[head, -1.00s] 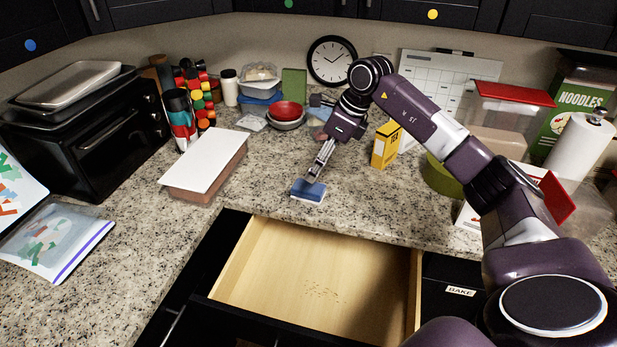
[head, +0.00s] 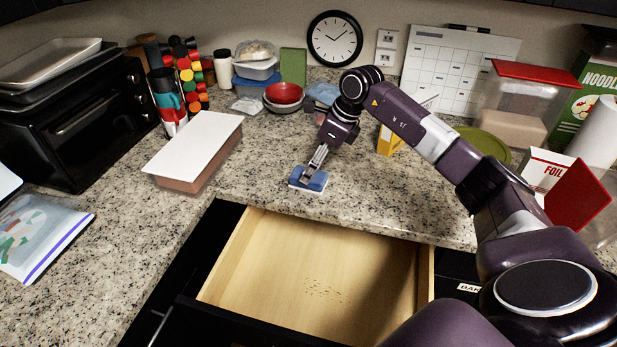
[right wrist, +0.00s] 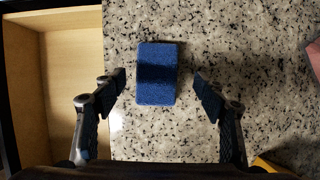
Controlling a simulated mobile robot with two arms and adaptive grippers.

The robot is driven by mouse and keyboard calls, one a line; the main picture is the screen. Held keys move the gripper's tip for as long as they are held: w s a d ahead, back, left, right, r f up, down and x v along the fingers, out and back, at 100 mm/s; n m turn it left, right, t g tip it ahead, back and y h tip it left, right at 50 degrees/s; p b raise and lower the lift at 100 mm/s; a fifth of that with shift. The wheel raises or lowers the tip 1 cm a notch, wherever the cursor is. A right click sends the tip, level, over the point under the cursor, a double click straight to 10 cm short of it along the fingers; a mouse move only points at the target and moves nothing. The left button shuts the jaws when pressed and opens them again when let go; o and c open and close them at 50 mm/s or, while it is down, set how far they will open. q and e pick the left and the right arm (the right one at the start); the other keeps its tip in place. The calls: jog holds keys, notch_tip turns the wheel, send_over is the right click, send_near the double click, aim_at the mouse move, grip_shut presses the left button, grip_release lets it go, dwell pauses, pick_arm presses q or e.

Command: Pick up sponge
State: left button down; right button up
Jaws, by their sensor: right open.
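The blue sponge (head: 310,180), with a paler underside, lies flat on the granite counter just behind the open drawer. My right gripper (head: 313,174) is directly over it in the head view. In the right wrist view the sponge (right wrist: 157,73) lies between and a little beyond the two open fingers (right wrist: 160,90), with a gap on each side. A dark shadow crosses its middle. My left gripper is not in view.
The open wooden drawer (head: 315,265) holds small brown specks. A white-lidded container (head: 195,146) stands to the left and a yellow box (head: 386,140) to the right. Red bowl (head: 284,93) and wall clock (head: 335,38) are behind. Counter around the sponge is clear.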

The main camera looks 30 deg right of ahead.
jog(key=x, duration=0.1)
jog(key=p+x, duration=0.1)
jog(key=x, duration=0.1)
jog(key=shift+s+a+f, duration=0.2)
jog(key=shift+f, duration=0.1)
jog(key=shift+w+f, duration=0.1)
jog(key=shift+f, duration=0.25)
jog(key=shift+f, duration=0.25)
jog(key=shift+c, duration=0.4)
jog(key=c, duration=0.9)
